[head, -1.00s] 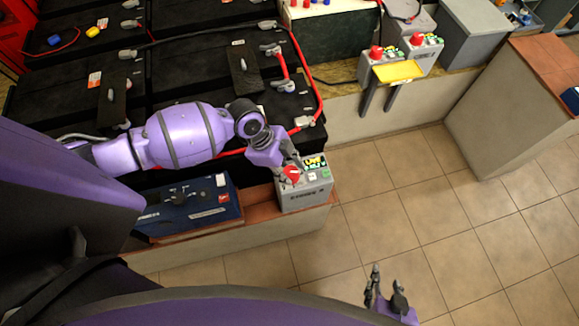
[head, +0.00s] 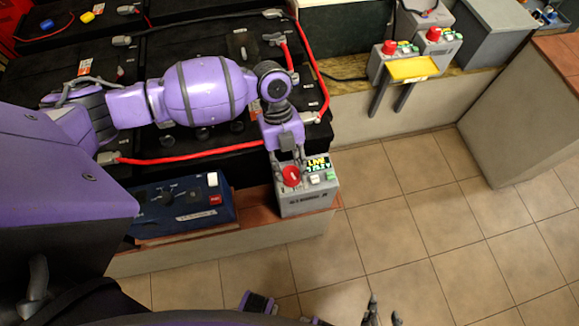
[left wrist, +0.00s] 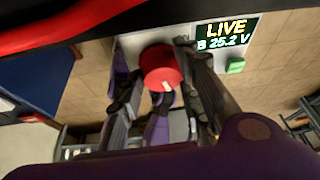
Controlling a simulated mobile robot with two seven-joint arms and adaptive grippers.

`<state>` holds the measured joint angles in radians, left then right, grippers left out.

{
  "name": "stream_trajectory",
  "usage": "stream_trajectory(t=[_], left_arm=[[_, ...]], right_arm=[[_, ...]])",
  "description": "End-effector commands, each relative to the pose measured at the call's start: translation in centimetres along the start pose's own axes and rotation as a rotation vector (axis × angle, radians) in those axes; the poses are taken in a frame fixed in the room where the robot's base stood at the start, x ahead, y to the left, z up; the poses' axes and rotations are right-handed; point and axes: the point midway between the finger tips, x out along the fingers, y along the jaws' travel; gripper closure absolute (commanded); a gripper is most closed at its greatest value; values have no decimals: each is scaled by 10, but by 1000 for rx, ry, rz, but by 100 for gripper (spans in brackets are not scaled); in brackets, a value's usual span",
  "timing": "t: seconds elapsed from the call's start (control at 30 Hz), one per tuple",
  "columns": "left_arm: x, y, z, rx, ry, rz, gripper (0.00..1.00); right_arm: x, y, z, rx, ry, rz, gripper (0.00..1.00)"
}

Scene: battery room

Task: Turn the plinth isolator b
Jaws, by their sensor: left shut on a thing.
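The plinth isolator b is a grey box (head: 308,199) with a red round knob (head: 291,177) on top, standing on a brick-topped ledge. In the left wrist view the knob (left wrist: 161,68) carries a white mark on the side nearest the camera. The display (left wrist: 224,34) beside it reads "LIVE" and "B 25.2 V". My left gripper (head: 290,163) comes down from behind the box, its fingers on either side of the knob and shut on it; they partly hide it. My right gripper (head: 383,312) is at the bottom edge, fingertips apart, empty above the floor, mostly cut off.
A blue case (head: 182,205) stands left of the isolator. Black batteries with a red cable (head: 195,160) lie behind it under my left arm. Two similar boxes with red knobs (head: 434,35) and a yellow plate (head: 411,69) stand at the back right. The tiled floor (head: 400,200) is clear.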

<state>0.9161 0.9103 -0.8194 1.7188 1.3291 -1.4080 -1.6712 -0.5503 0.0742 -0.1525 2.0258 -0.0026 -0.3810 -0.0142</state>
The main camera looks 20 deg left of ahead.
Motion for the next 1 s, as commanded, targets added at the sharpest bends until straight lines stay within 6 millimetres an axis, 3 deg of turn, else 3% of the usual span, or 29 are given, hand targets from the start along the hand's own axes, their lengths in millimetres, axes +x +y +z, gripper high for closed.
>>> stream_trajectory(t=[0.03, 0.4, 1.0], left_arm=[[7, 4, -3, 34, 14, 29, 94], [6, 4, -2, 220, 21, 107, 94], [5, 4, -1, 268, 20, 129, 94]], right_arm=[[2, 0, 3, -1, -2, 0, 60], [7, 0, 6, -4, -3, 0, 60], [9, 0, 6, -5, -1, 0, 60]])
